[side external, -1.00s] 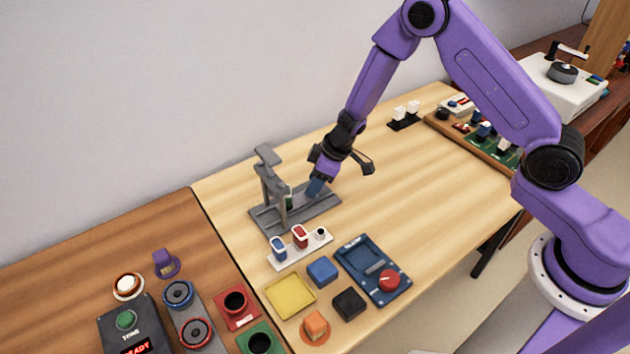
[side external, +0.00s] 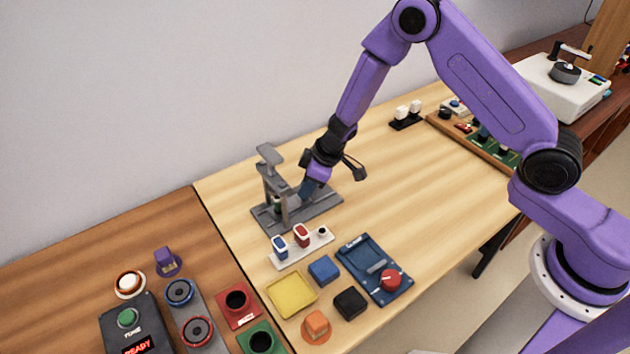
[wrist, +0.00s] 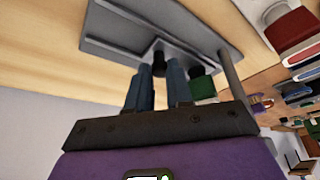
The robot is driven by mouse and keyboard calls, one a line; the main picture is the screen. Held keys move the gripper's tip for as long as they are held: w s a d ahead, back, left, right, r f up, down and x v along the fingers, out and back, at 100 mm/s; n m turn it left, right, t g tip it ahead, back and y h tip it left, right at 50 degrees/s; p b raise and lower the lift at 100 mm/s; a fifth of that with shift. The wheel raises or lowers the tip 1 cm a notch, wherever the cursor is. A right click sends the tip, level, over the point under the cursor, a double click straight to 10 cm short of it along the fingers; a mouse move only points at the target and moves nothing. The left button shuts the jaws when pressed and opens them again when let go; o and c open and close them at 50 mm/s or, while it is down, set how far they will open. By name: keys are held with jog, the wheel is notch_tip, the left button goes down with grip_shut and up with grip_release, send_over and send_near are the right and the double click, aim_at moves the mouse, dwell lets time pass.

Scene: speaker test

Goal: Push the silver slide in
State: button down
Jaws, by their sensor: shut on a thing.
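The grey fixture (side external: 318,206) stands on the light wood table, with a flat base and an upright post topped by an overhanging head (side external: 270,154). My gripper (side external: 307,191) is low over the base, right of the post, tilted toward it. In the wrist view its two blue-grey fingers (wrist: 160,75) are shut on a small grey piece (wrist: 158,54), which seems to be the silver slide. The fingers hide most of it. A green block (wrist: 204,88) with a dark part above it sits close beside the fingers, near the post (wrist: 230,75).
A white strip with blue and red switches (side external: 300,248) lies in front of the fixture. A dark blue panel with a red knob (side external: 375,270), a yellow tray (side external: 291,294) and small blocks are nearer.

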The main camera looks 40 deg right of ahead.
jog(key=shift+a, duration=0.65)
jog(key=c, duration=1)
grip_release()
jog(key=shift+a, duration=0.1)
jog(key=shift+r, duration=0.1)
jog(key=v, duration=1.7)
jog(key=shift+s+r, duration=0.1)
jog(key=shift+r, duration=0.1)
